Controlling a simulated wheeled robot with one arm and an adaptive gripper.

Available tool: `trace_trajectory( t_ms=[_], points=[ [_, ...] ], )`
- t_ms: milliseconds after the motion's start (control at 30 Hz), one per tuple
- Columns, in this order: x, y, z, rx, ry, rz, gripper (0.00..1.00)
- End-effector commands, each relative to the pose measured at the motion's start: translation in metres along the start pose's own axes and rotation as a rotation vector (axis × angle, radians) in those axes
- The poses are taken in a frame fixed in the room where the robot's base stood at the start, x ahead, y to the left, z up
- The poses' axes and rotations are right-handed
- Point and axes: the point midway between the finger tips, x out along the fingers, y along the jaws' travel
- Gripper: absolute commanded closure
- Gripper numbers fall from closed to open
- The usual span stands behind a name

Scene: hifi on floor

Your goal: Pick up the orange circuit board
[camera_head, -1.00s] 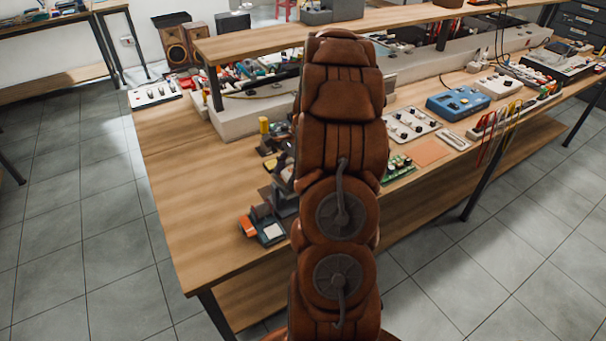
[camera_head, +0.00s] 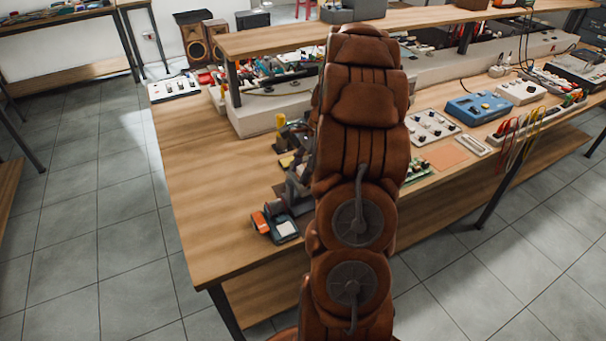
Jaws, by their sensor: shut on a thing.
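A flat, plain orange board (camera_head: 446,157) lies on the workbench, right of my arm; I take it as the orange circuit board, though no circuit detail shows at this size. A green circuit board (camera_head: 418,171) lies just left of it, partly covered by my arm. My brown padded arm rises through the middle of the view and hides part of the bench. I cannot make out my gripper or its fingertips behind the arm, nor anything in it.
The wooden workbench (camera_head: 205,185) has a bare left part. A small orange and grey device (camera_head: 277,226) sits near the front edge. Dark tools stand beside my arm. A blue instrument (camera_head: 478,107), a white knob panel (camera_head: 432,127) and cables crowd the right. A raised shelf (camera_head: 290,37) spans the back.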

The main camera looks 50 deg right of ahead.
Motion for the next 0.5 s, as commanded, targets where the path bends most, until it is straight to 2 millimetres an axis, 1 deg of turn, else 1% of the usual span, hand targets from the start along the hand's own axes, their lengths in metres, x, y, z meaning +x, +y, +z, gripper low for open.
trace_trajectory(
  t_ms=[167,433,467,500],
  points=[
    [-0.017,-0.002,0.006,-0.002,0.003,-0.007,0.93],
    [-0.016,0.018,0.014,0.0,0.0,-0.005,0.93],
    [-0.016,0.02,0.014,0.0,0.0,-0.005,0.99],
    [-0.016,0.024,0.015,0.0,0.0,-0.006,1.0]
  ],
)
